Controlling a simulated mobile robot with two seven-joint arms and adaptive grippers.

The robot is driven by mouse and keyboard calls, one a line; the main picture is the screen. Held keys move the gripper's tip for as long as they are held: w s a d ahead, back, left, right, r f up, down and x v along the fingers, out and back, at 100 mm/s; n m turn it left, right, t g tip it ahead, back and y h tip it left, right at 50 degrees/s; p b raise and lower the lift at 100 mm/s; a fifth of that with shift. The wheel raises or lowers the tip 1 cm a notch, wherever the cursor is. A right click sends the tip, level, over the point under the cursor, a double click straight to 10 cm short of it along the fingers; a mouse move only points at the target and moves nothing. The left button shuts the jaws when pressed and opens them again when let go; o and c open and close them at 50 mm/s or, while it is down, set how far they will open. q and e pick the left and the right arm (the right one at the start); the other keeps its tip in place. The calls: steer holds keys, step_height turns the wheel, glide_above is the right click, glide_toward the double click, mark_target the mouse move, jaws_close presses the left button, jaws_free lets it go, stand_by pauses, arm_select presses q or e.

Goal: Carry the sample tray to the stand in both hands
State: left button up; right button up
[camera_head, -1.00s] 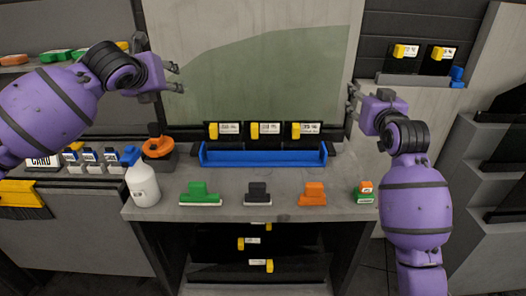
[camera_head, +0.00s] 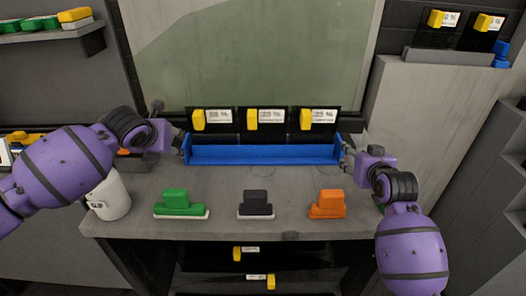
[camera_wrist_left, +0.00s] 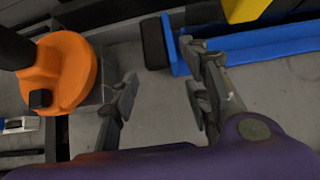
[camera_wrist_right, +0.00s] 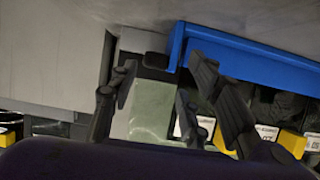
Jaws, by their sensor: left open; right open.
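The blue sample tray (camera_head: 262,155) sits on the grey bench, with several black sample cards bearing yellow tabs (camera_head: 252,120) standing upright at it. My left gripper (camera_head: 181,143) is open at the tray's left end. In the left wrist view the blue tray (camera_wrist_left: 262,52) and a dark end block (camera_wrist_left: 155,45) lie ahead of the open fingers (camera_wrist_left: 165,95). My right gripper (camera_head: 347,160) is open at the tray's right end. In the right wrist view a dark block (camera_wrist_right: 155,60) at the blue tray (camera_wrist_right: 250,60) is ahead of its fingers. Contact cannot be made out.
A grey stand (camera_head: 445,56) with two black cards is at upper right. Green (camera_head: 180,204), black (camera_head: 256,205) and orange (camera_head: 327,205) tools line the bench front. A white bottle (camera_head: 108,198) stands left. An orange round tool (camera_wrist_left: 60,75) is near my left gripper.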

mark_target(177, 147)
arm_select(q)
steer(key=x, duration=0.6)
steer(key=shift+w+f, duration=0.1)
arm_select(e)
steer(key=x, duration=0.6)
steer(key=shift+f, duration=0.1)
arm_select(q)
jaws_close()
arm_select(e)
jaws_close()
